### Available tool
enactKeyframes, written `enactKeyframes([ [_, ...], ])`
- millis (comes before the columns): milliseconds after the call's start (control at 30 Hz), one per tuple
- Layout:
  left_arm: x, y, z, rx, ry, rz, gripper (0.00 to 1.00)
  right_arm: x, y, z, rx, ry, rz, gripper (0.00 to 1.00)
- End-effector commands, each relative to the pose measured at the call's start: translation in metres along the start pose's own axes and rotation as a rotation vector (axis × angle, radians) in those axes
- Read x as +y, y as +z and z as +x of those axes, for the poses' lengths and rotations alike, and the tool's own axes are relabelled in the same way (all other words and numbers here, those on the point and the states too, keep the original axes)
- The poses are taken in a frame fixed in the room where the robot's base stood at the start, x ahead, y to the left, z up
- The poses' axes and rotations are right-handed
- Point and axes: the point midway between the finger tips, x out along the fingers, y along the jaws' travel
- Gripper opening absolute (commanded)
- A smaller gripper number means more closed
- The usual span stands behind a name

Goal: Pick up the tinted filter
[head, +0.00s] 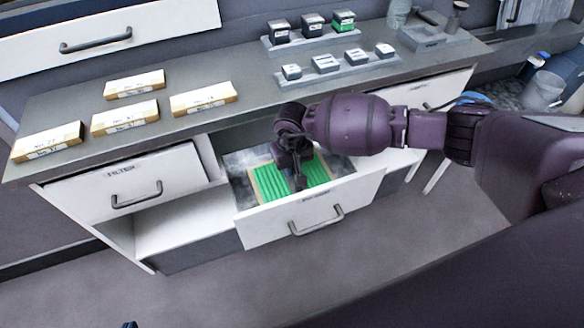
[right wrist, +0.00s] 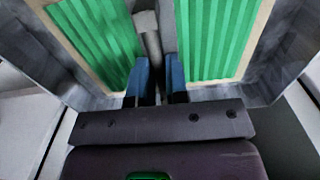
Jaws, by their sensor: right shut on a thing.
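The tinted filter (head: 265,186) is a green pleated panel with a tan frame, lying in the open drawer (head: 283,229) under the counter. Its green pleats (right wrist: 215,38) fill both sides of the right wrist view. My right gripper (head: 299,181) reaches down into the drawer over the middle of the filter. In the right wrist view its blue-padded fingers (right wrist: 158,80) are closed on a narrow grey upright piece (right wrist: 152,48) at the middle of the filter. The gripper hides part of the filter. My left gripper does not show clearly.
Tan labelled boxes (head: 205,98) lie on the counter (head: 250,95) at left. A drawer labelled FILTER (head: 120,185) is to the left, above an open shelf. Floor in front is clear.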

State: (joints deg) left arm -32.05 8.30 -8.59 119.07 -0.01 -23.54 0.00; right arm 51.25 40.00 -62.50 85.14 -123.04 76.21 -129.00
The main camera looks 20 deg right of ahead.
Motion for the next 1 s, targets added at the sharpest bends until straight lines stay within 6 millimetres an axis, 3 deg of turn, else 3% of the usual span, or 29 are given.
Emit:
enactKeyframes([
  [400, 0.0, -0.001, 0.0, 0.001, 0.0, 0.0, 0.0, 0.0, 0.0, -0.002, 0.001, 0.0, 0.0, 0.0],
  [767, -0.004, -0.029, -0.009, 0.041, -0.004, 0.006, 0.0, 0.0, -0.002, -0.05, 0.008, 0.0, 0.0, 0.0],
  [1000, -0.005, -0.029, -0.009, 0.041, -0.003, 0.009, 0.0, 0.0, 0.0, -0.05, 0.0, 0.0, 0.0, 0.0],
])
